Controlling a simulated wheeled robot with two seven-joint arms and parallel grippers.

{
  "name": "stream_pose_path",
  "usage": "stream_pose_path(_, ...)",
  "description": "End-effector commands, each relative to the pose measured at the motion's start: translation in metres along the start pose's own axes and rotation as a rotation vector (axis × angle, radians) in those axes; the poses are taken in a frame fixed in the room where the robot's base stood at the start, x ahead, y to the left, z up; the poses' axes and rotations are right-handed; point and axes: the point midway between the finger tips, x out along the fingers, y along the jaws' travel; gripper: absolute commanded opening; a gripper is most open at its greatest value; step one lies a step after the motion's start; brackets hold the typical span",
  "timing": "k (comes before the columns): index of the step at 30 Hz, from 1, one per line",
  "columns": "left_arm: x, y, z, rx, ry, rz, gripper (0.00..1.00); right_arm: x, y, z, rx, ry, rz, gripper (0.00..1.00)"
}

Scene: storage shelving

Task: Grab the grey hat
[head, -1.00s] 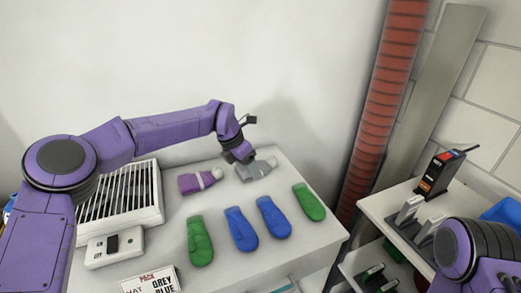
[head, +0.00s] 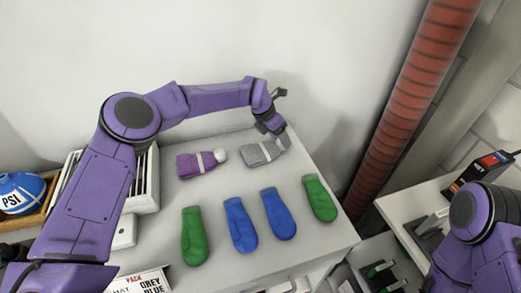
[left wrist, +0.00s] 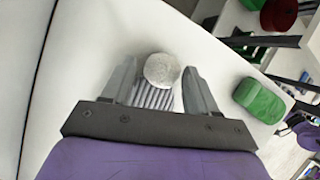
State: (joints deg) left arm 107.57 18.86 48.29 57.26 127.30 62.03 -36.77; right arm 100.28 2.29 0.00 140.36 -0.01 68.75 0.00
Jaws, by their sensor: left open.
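The grey hat (head: 257,153) lies on the white shelf top, with a lighter band across it, at the back right beside a purple hat. My left gripper (head: 276,133) is right at the hat's right end in the head view. In the left wrist view the open fingers (left wrist: 158,88) stand on either side of the hat, with its pale pompom (left wrist: 162,70) between the tips and its ribbed part nearer the palm. I cannot tell whether the fingers touch it. My right arm shows at the lower right of the head view, but its gripper is out of view.
The purple hat (head: 202,162) lies left of the grey one. Green mittens (head: 194,236) and blue mittens (head: 241,225) lie in front. A white slatted box (head: 147,180) stands at the left. A red-brown pipe (head: 412,95) rises at the right.

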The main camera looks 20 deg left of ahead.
Motion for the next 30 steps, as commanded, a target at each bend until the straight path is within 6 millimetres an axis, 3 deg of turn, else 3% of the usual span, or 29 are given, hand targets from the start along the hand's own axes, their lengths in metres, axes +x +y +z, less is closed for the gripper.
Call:
stream_pose_path(3, 0.013, -0.001, 0.001, 0.002, 0.0, 0.0, 0.58, -0.003, 0.0, -0.001, 0.0, 0.0, 0.0, 0.38)
stream_pose_path(10, 0.015, -0.001, 0.001, 0.001, -0.001, 0.0, 0.58, -0.002, 0.0, -0.001, 0.0, 0.0, 0.0, 0.38)
stream_pose_path(14, 0.015, -0.001, 0.001, 0.002, -0.001, 0.0, 0.16, -0.002, 0.0, -0.001, 0.0, 0.0, 0.0, 0.38)
stream_pose_path(15, 0.015, -0.001, 0.001, 0.002, -0.001, 0.0, 0.13, -0.002, 0.0, -0.001, 0.0, 0.0, 0.0, 0.38)
stream_pose_path(26, 0.013, -0.001, 0.002, 0.002, -0.002, 0.0, 0.12, -0.001, 0.0, 0.0, 0.0, 0.0, 0.0, 0.38)
stream_pose_path(30, 0.001, -0.003, 0.007, 0.002, -0.005, 0.001, 0.12, 0.004, 0.0, 0.002, 0.0, 0.0, 0.0, 0.38)
